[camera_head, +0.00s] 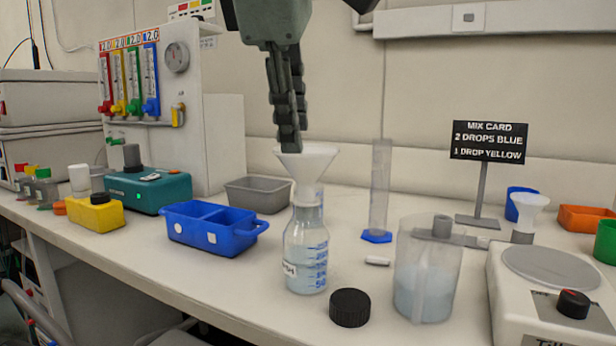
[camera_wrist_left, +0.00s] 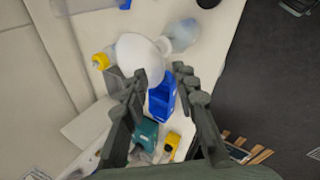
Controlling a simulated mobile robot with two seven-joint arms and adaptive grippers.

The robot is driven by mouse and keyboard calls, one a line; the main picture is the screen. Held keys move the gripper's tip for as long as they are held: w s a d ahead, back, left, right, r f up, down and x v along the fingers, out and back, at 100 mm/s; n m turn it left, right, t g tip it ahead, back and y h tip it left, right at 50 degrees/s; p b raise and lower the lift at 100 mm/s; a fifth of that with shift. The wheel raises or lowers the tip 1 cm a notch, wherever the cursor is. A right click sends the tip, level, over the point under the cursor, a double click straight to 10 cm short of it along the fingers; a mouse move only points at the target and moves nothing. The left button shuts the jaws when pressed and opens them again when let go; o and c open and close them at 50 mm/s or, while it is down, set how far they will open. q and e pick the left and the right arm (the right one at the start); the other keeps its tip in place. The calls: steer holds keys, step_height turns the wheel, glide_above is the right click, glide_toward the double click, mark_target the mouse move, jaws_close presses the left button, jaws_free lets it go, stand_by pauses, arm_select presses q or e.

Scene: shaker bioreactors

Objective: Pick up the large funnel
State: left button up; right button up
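The large white funnel (camera_head: 306,168) sits upright with its stem in the neck of a clear bottle (camera_head: 305,262) of pale liquid. In the left wrist view the white funnel (camera_wrist_left: 138,54) lies just beyond the fingertips, nearer the left finger. My left gripper (camera_head: 291,147) points down at the funnel's rim; whether it touches the rim cannot be told. In the wrist view the left gripper's fingers (camera_wrist_left: 160,82) are apart with nothing held between them. A smaller white funnel (camera_head: 531,203) stands farther right. My right gripper is not in view.
A black cap (camera_head: 350,308) and a beaker (camera_head: 426,280) stand in front and to the right. A graduated cylinder (camera_head: 380,190) is behind right. A blue two-compartment tray (camera_head: 212,226) and a grey bin (camera_head: 258,194) are left. A scale-like device (camera_head: 550,268) is far right.

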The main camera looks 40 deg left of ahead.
mark_target(300, 158)
arm_select(q)
steer(key=x, duration=0.6)
steer(key=shift+w, duration=0.1)
jaws_close()
